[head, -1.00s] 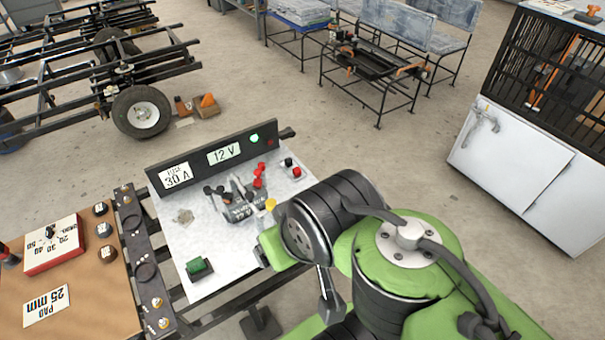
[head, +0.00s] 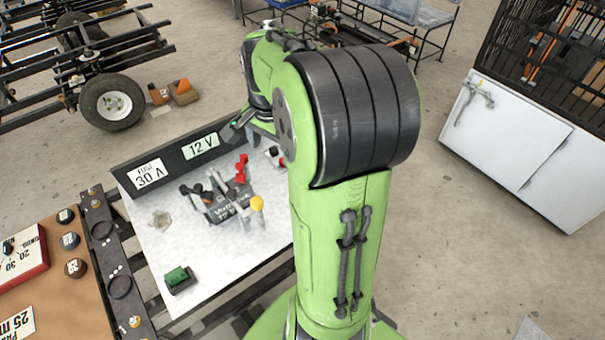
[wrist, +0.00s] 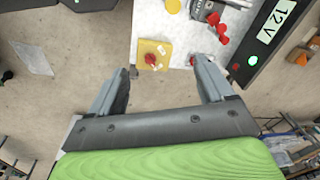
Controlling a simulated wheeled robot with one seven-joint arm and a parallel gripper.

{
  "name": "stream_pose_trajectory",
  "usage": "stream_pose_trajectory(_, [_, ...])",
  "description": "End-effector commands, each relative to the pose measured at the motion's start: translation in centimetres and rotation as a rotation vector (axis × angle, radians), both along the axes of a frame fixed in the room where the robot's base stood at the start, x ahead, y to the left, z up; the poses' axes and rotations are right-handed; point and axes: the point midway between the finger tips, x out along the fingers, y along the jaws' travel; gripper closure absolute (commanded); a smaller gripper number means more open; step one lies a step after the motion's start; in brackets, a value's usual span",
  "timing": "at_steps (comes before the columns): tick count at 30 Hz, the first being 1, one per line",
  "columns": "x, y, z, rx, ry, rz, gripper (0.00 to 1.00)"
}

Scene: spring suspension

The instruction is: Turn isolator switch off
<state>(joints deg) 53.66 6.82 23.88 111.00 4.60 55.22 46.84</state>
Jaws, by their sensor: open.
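A yellow box with a red rotary knob (wrist: 151,59), apparently the isolator switch, sits near the edge of the pale board in the wrist view. My arm hides that part of the board in the head view. The knob's marking is too small to read. My gripper (wrist: 160,68) is open and empty, its two fingers spread wide. In the wrist view the yellow box shows between and just beyond the fingertips, with no contact visible. The gripper cannot be made out clearly in the head view.
The pale board (head: 215,260) carries levers with red and yellow knobs (head: 257,203) and a green block (head: 178,278). A black panel (wrist: 262,40) with a 12 V label and lit green lamp stands along its back. A brown board (head: 60,295) lies at left.

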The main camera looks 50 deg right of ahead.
Motion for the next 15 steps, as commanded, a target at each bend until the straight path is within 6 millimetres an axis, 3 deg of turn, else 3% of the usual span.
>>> stream_pose_trajectory(1, [0.0, -3.2, -2.9, 0.064, 0.002, -0.152, 0.19])
stream_pose_trajectory(3, [-0.4, -7.6, -6.2, 0.166, -0.011, -0.393, 0.19])
stream_pose_trajectory(7, [-2.8, -15.0, -11.6, 0.355, -0.061, -0.817, 0.19])
stream_pose_trajectory(9, [-4.3, -17.6, -13.4, 0.432, -0.087, -0.978, 0.19])
stream_pose_trajectory(11, [-5.2, -19.0, -14.2, 0.474, -0.103, -1.067, 0.19])
stream_pose_trajectory(15, [-5.6, -19.7, -15.2, 0.503, -0.112, -1.128, 0.19])
